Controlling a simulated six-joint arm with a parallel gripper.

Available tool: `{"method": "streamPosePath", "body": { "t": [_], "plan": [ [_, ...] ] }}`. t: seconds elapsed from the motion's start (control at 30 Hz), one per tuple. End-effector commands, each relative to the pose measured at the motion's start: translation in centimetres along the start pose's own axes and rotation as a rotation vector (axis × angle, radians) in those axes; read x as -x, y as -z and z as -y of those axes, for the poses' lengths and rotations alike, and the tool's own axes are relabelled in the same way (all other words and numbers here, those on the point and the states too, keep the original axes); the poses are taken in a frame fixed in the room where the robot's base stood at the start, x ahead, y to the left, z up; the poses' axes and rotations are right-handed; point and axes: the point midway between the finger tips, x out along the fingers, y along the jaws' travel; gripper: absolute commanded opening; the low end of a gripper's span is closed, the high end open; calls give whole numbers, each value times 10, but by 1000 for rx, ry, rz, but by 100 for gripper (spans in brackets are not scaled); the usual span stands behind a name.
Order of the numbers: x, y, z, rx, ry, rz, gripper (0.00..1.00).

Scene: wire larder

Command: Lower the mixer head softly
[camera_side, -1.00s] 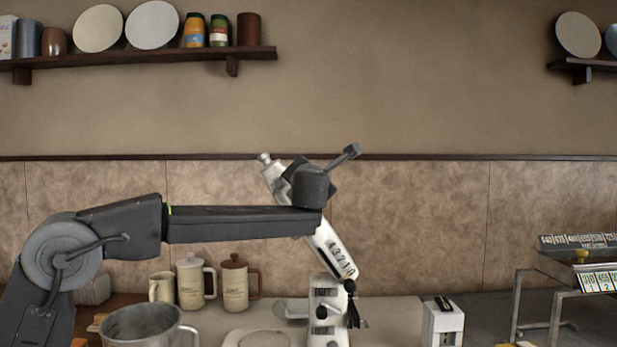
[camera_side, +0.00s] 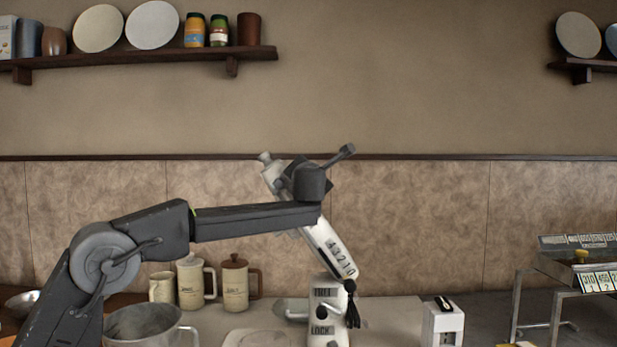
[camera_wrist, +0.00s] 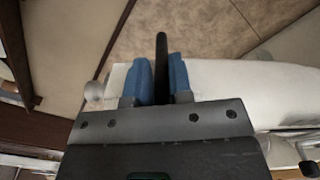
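The stand mixer is white, and its head (camera_side: 328,245) is tilted up steeply, with a row of numbers along its side. Its lower post (camera_side: 319,290) carries two labels, one reading LOCK, with a dark knob between them. My wrist hides part of the upper head. In the wrist view the white head (camera_wrist: 235,85) lies across the picture just beyond my gripper. My gripper (camera_wrist: 161,78) has its two blue fingers close together on either side of an upright dark bar (camera_wrist: 161,50), which fills the gap. How the bar joins the head is hidden.
A metal jug (camera_side: 140,325) stands left of the mixer, with cream canisters (camera_side: 190,282) behind it. A small white box (camera_side: 443,325) stands to the right, and a metal rack (camera_side: 575,265) further right. The counter between mixer and white box is clear.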

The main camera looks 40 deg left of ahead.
Motion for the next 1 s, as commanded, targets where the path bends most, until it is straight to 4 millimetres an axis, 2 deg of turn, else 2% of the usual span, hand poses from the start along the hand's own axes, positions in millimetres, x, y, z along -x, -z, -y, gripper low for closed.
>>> {"method": "streamPosePath", "body": {
  "t": [0.03, 0.17, 0.67, 1.0],
  "plan": [
    [0, 0, 2, -1, 3, 0, 12],
    [0, 0, 3, -2, 5, 0, 0],
    [0, 4, 2, 12, 8, 0, 0],
    [0, 28, -12, 111, 9, -3, 0]
  ]
}}
